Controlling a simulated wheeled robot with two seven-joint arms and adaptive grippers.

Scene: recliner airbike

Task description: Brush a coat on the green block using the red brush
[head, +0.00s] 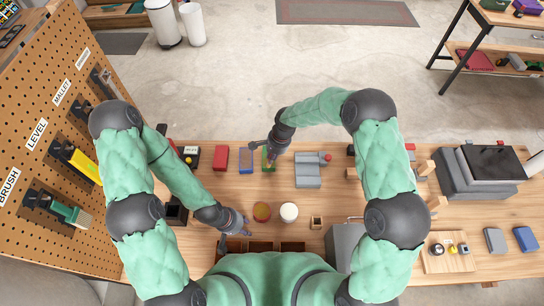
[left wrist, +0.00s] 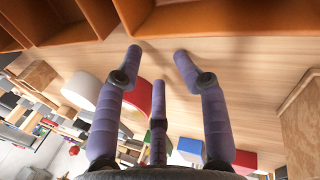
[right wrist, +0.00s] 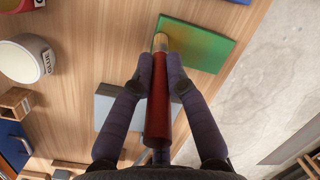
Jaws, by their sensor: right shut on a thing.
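The green block (head: 267,164) lies flat on the workbench, partly hidden under my right gripper in the head view. It is larger in the right wrist view (right wrist: 210,48). My right gripper (right wrist: 160,62) is shut on the red brush (right wrist: 158,105), around the front of its handle. The brush's pale tip (right wrist: 160,42) overlaps the near left part of the green block; I cannot tell whether it touches. In the head view my right gripper (head: 270,150) is above the block. My left gripper (left wrist: 157,58) is open and empty, low near the bench's front, beside the wooden compartments (left wrist: 80,20).
A blue block (head: 246,160) and a red block (head: 220,157) lie left of the green one. A grey stepped object (head: 308,172) stands to its right. A white glue jar (head: 289,212) and a reddish-yellow jar (head: 262,211) stand in front. A labelled pegboard (head: 50,110) rises at left.

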